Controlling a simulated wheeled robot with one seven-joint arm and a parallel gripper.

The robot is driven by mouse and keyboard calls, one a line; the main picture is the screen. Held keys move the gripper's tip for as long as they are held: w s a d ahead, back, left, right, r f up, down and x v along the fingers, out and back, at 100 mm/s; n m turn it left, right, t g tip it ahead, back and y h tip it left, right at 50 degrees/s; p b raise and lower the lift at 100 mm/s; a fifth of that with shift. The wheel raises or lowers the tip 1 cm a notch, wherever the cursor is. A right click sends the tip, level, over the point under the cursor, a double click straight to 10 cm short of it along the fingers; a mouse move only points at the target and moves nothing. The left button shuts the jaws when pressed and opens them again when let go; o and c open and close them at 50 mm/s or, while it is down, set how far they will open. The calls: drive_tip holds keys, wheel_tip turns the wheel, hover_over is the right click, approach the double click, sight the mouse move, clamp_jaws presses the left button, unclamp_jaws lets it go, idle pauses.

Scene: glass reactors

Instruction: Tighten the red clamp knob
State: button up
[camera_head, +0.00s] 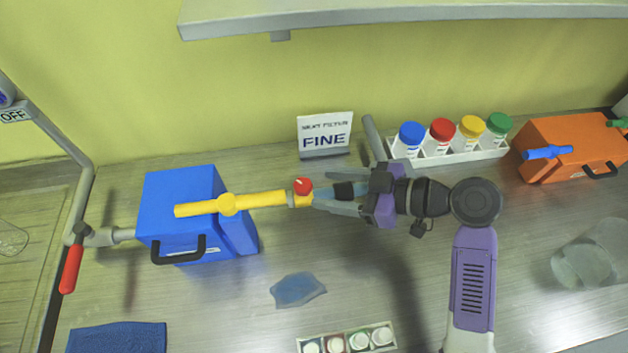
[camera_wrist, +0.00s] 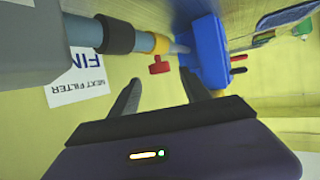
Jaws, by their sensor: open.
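The red clamp knob (camera_head: 303,186) sits on a yellow collar at the right end of a yellow bar, which reaches over a blue box (camera_head: 180,190). In the wrist view the knob (camera_wrist: 160,66) is a red T-shape hanging beside the yellow collar (camera_wrist: 161,44) on a pipe with a dark sleeve. My gripper (camera_head: 316,197) points left, just right of the knob. In the wrist view its fingers (camera_wrist: 160,88) are apart and empty, with the knob beyond and roughly between the tips. I see no contact with the knob.
A "NEXT FILTER FINE" sign (camera_head: 325,135) stands behind the collar. A white rack (camera_head: 455,154) with colour-capped bottles and an orange box (camera_head: 570,145) are at the back right. A blue translucent piece (camera_head: 297,290) lies in front. A grey shelf (camera_head: 400,16) overhangs the back.

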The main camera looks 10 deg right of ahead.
sight(310, 187)
drive_tip(key=shift+p+x, duration=0.4)
drive_tip(key=shift+x, duration=1.6)
clamp_jaws()
